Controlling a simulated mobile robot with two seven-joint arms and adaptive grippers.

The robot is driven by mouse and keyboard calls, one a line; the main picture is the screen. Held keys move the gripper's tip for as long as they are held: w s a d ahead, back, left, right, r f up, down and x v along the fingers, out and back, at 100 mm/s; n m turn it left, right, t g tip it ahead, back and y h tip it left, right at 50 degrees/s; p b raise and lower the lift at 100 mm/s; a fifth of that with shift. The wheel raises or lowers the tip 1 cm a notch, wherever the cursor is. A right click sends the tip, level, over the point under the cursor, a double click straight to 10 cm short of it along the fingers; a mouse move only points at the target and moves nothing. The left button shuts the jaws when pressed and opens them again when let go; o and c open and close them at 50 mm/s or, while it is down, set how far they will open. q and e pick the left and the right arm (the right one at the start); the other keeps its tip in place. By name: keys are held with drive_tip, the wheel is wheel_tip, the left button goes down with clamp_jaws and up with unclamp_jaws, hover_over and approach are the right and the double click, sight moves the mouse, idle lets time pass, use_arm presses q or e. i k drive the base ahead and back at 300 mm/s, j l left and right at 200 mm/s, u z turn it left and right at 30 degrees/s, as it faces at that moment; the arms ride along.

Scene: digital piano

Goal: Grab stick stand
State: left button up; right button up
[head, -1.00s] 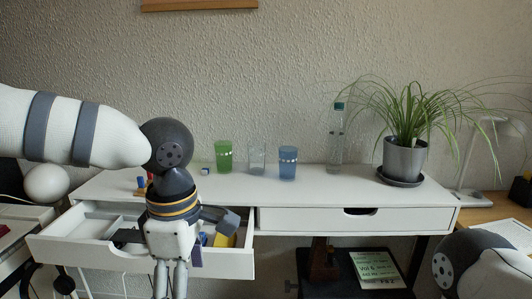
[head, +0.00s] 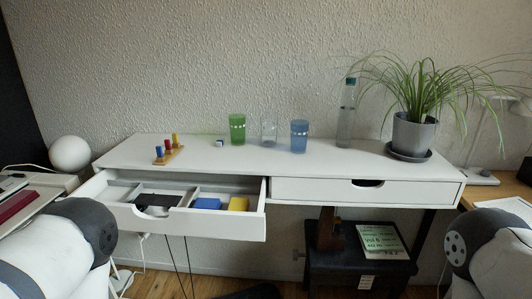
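The stick stand (head: 168,156) is a small wooden base with several upright coloured sticks, red, blue and yellow. It stands upright on the left part of the white desk top (head: 340,168), just behind the open drawer. Nothing touches it. My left arm shows only as a white and dark grey link at the lower left edge, and my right arm as a similar link at the lower right. Neither gripper is in view.
The left drawer (head: 197,222) is pulled out and holds a black item (head: 158,200), a blue block (head: 207,204) and a yellow block (head: 238,204). A small cube (head: 220,143), green cup (head: 237,130), clear glass (head: 269,131), blue cup (head: 299,136), bottle (head: 346,115) and potted plant (head: 413,134) stand along the desk.

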sight(168, 155)
drive_tip(key=j+z, duration=0.25)
drive_tip(key=j, duration=0.65)
drive_tip(key=j+z, duration=0.25)
drive_tip(key=j, duration=0.6)
